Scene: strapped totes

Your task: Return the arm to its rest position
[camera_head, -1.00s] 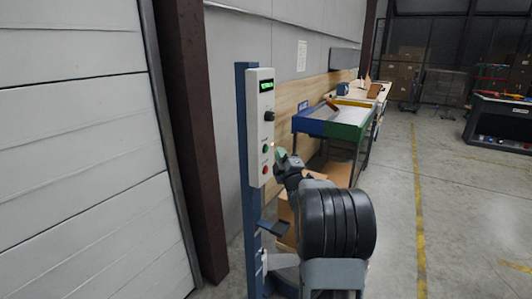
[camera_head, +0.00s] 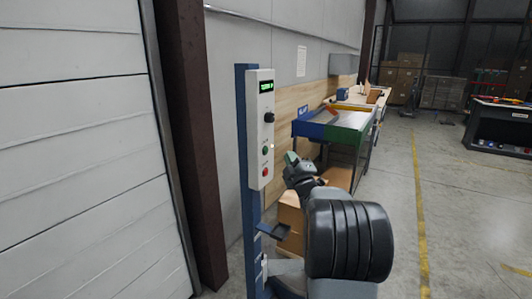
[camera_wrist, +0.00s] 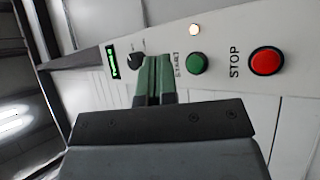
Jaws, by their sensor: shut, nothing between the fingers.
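My gripper (camera_head: 291,159) is at the end of my dark arm, just right of the control box (camera_head: 260,130) and apart from it. Its green-tipped fingers are together with nothing between them; they also show in the wrist view (camera_wrist: 154,80). The box is white on a blue post (camera_head: 248,190). It has a lit green display (camera_wrist: 112,61), a black knob (camera_wrist: 136,61), a green START button (camera_wrist: 196,63), a red STOP button (camera_wrist: 266,61) and a small glowing lamp (camera_wrist: 194,30).
A white panelled door (camera_head: 75,150) and a brown column (camera_head: 190,140) stand on the left. A blue and green framed table (camera_head: 335,128) stands behind my gripper, with cardboard boxes (camera_head: 291,218) below. Concrete floor (camera_head: 465,215) is clear on the right. A dark bench (camera_head: 500,125) stands far right.

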